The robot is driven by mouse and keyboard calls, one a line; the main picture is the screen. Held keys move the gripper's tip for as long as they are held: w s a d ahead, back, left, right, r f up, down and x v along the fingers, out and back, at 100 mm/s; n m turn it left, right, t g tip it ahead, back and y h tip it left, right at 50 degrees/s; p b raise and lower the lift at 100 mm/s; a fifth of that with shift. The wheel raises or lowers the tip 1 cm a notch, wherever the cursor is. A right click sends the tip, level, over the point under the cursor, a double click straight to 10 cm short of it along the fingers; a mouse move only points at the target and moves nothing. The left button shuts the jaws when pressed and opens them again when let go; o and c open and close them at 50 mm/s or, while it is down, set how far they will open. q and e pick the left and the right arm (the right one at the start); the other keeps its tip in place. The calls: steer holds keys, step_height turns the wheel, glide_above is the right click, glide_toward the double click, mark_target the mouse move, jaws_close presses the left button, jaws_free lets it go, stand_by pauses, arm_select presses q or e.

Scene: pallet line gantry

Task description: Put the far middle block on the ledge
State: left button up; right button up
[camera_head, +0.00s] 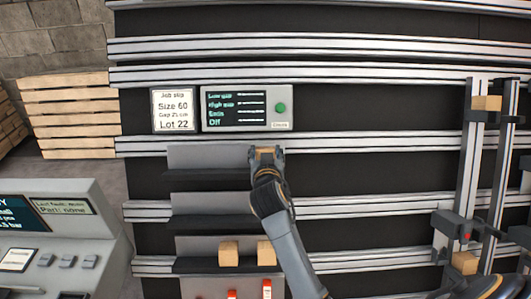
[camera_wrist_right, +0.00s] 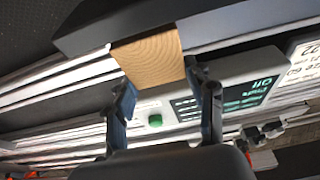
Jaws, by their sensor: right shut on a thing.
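My right gripper (camera_head: 266,152) is at the right end of the upper ledge (camera_head: 205,180), shut on a light wooden block (camera_head: 264,149). In the right wrist view the block (camera_wrist_right: 150,60) sits between the two fingertips of the gripper (camera_wrist_right: 160,85), against or close to a dark grey shelf piece (camera_wrist_right: 140,22). I cannot tell whether the block rests on the ledge. My forearm hides part of the shelves below. My left gripper is not in view.
A middle shelf (camera_head: 195,222) looks empty. Two wooden blocks (camera_head: 228,253) stand on the lower shelf (camera_head: 190,265). A display panel (camera_head: 247,108) and job slip (camera_head: 173,109) are above the upper ledge. A rail gantry (camera_head: 468,170) with blocks stands at right, a console (camera_head: 60,235) at left.

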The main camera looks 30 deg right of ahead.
steer(key=shift+s+f, duration=0.1)
steer(key=shift+f, duration=0.2)
stand_by(0.4)
steer(key=o, duration=1.3)
steer(key=shift+c, duration=0.2)
steer(key=v, duration=0.7)
steer(key=shift+s, duration=0.2)
steer(key=shift+a, duration=0.15)
